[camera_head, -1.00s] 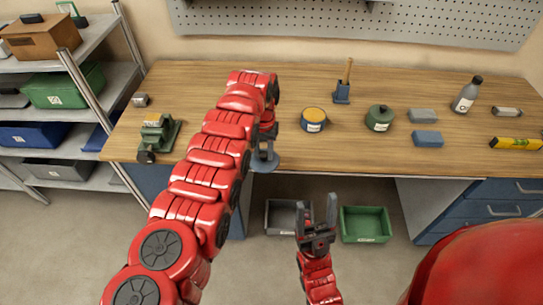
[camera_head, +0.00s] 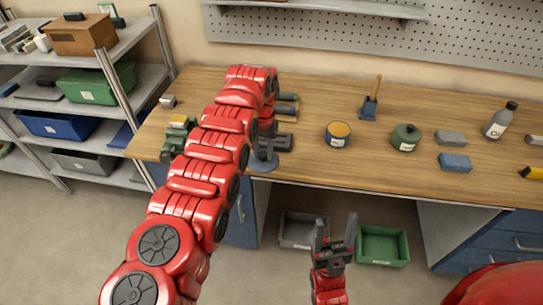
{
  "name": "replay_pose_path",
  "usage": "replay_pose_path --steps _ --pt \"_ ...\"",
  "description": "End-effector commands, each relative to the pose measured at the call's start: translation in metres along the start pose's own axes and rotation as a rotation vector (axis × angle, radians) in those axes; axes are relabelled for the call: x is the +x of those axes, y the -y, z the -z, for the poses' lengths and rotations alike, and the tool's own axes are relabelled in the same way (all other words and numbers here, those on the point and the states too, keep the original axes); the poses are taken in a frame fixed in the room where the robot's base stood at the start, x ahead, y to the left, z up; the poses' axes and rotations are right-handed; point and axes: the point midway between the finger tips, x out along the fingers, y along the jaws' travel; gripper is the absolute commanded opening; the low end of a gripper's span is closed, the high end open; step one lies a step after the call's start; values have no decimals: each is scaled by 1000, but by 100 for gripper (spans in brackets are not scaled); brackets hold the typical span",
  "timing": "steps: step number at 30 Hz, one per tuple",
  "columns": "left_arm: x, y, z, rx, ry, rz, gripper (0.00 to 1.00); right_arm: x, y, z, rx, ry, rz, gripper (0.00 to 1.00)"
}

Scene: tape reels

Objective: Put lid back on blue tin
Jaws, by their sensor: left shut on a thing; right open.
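The blue tin (camera_head: 338,135) stands upright on the workbench, right of my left arm. Its top shows an orange-yellow surface inside a dark rim, with no lid on it. My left gripper (camera_head: 265,152) points down near the bench's front edge and is shut on a flat blue-grey round lid (camera_head: 262,166). The lid is left of the tin and nearer to me, apart from it. My fingers partly hide the lid. My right gripper (camera_head: 335,238) is open and empty, pointing up in front of the bench, below the tin in the picture.
Right of the tin are a green round container (camera_head: 405,139), grey and blue blocks (camera_head: 455,162) and a bottle (camera_head: 499,121). A green vise (camera_head: 177,132) and dark items (camera_head: 286,106) sit beside my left arm.

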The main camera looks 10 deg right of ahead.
Motion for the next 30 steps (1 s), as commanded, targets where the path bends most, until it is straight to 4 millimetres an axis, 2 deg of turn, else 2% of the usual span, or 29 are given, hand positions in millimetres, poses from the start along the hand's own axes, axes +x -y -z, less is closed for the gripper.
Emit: replay_pose_path --steps 9,20,30 --pt "-9 30 -1 -43 -2 1 0 -5 0 -1 0 0 0 65" --pt "-12 35 0 -51 -5 -5 0 -6 0 -1 0 0 0 65" --pt "-18 50 -3 -76 1 -1 0 -9 0 -1 0 0 0 65"
